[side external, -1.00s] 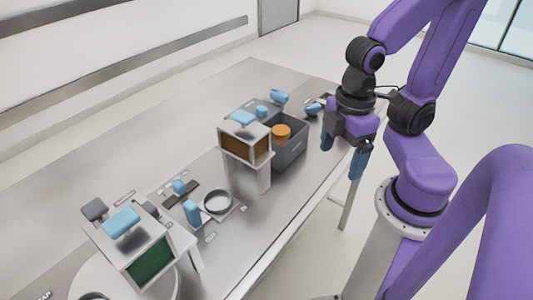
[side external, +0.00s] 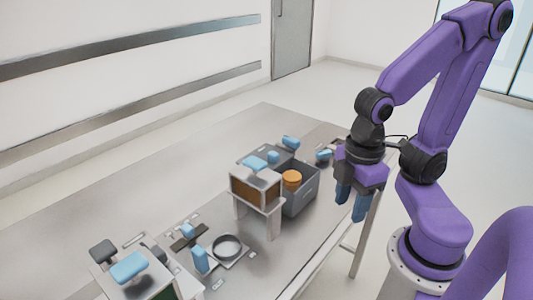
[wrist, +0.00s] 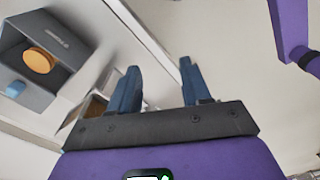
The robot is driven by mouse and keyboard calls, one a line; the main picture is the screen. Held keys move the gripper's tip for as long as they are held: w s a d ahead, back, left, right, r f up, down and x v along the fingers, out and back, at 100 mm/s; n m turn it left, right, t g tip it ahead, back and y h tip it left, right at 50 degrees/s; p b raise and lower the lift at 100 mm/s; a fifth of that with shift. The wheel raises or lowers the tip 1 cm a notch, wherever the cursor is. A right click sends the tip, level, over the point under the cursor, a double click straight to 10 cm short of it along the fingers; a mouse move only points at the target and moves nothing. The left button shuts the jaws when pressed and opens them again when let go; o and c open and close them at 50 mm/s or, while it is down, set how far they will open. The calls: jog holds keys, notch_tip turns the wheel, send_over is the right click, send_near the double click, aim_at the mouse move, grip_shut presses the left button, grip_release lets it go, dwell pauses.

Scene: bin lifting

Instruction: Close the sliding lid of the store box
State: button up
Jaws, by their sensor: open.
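The store box seems to be the grey open-topped box (side external: 301,202) at the table's far right end. An orange round object (side external: 291,177) sits inside it. A grey lid panel with a small blue knob (side external: 273,157) lies at its left, leaving the orange object uncovered. In the wrist view the box (wrist: 72,52) is at upper left, with the orange object (wrist: 39,61) and a blue knob (wrist: 15,88). My gripper (side external: 350,208) is open and empty, pointing down, right of the box and apart from it. Its blue fingers (wrist: 159,66) show nothing between them.
A round dish (side external: 227,246) lies between. The table's back left is bare.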

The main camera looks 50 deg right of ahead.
jog(key=shift+m, duration=0.5)
jog(key=w, duration=0.1)
jog(key=w+a+r, duration=0.1)
jog(key=w+a, duration=0.1)
jog(key=shift+w+r, duration=0.3)
jog(key=shift+w, duration=0.05)
grip_shut()
jog(key=w+r+m, duration=0.1)
jog(key=w, duration=0.6)
jog(key=w+a+r+m+g+h, duration=0.1)
jog(key=w+r+m, duration=0.1)
jog(key=w, duration=0.5)
jog(key=w+a+r+m, duration=0.1)
jog(key=w+m, duration=0.1)
jog(key=w, duration=0.5)
jog(key=shift+w+r+g+h, duration=0.3)
jog(key=shift+w+r+g, duration=0.1)
jog(key=w+d+m+g, duration=0.1)
jog(key=w+d+m, duration=0.2)
jog(key=w+d, duration=0.5)
jog(key=m+g+y, duration=0.1)
jog(key=m+g, duration=0.1)
jog(key=m, duration=0.1)
send_near(263, 156)
jog(key=x, duration=0.3)
jog(key=shift+w+d+f, duration=0.1)
jog(key=shift+w+f, duration=0.15)
jog(key=shift+f, duration=0.25)
jog(key=shift+s, duration=1.65)
